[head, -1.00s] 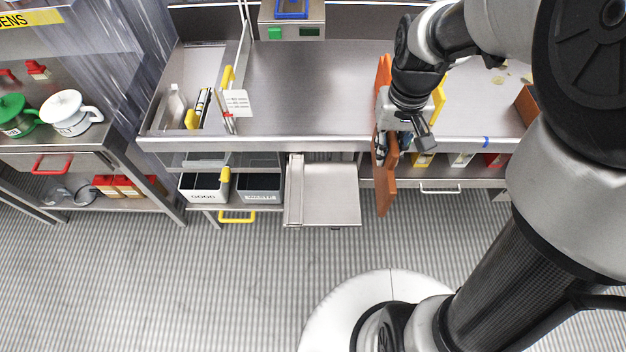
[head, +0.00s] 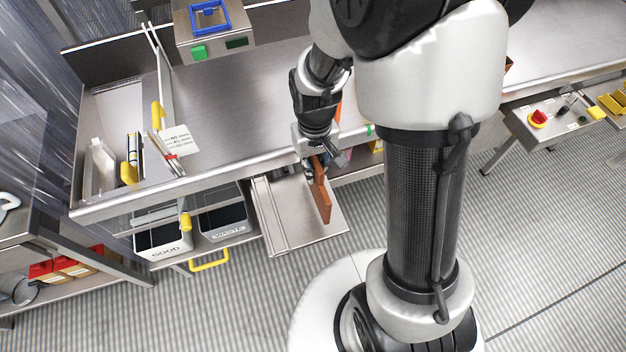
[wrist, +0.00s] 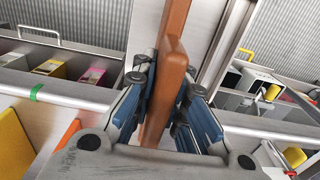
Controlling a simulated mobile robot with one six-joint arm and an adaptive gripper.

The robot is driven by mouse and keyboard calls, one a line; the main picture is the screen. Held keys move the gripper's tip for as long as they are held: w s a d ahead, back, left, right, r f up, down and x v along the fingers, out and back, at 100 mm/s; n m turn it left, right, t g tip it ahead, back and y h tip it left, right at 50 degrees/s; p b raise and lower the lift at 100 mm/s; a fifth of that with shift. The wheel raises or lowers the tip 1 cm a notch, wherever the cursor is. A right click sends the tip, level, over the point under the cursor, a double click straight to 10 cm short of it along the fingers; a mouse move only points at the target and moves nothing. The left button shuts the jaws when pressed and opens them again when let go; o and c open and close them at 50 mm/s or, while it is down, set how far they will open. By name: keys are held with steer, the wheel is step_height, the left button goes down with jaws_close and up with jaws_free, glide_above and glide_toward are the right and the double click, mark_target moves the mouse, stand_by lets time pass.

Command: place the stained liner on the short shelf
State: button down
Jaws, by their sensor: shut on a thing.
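My gripper (head: 318,168) is shut on a long reddish-brown slab (head: 322,195). The slab also shows between the blue-grey fingers in the wrist view (wrist: 166,85), with a raised block facing the camera. I cannot tell whether it is the stained liner; no stain shows. It hangs over or in front of a pulled-out metal tray (head: 285,228) below the bench edge, and whether they touch is unclear. I cannot tell for sure which surface is the short shelf. My arm hides part of the bench.
Bins marked GOOD (head: 163,238) and WASTE (head: 222,222) stand under the bench, left of the tray. A yellow handle (head: 209,262) sticks out below them. An orange piece (wrist: 68,132) and a yellow one (wrist: 14,145) lie near my gripper.

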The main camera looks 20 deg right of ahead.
steer(key=shift+f+b, duration=0.75)
steer(key=shift+f, duration=2)
steer(key=shift+f, duration=0.15)
steer(key=c, duration=1.6)
jaws_free()
step_height(320, 180, up, 12)
steer(key=p, duration=0.3)
steer(key=shift+p, duration=0.4)
steer(key=shift+t, duration=0.4)
steer(key=r, duration=0.2)
steer(key=s+r, duration=0.1)
steer(key=r, duration=0.2)
steer(key=shift+s+a+r, duration=0.1)
steer(key=shift+r, duration=0.05)
steer(key=s+r+t, duration=0.3)
steer(key=s+r, duration=0.9)
steer(key=s, duration=0.1)
steer(key=shift+s+a+r+t, duration=0.25)
steer(key=shift+s+a+t, duration=0.1)
steer(key=shift+s+t, duration=0.05)
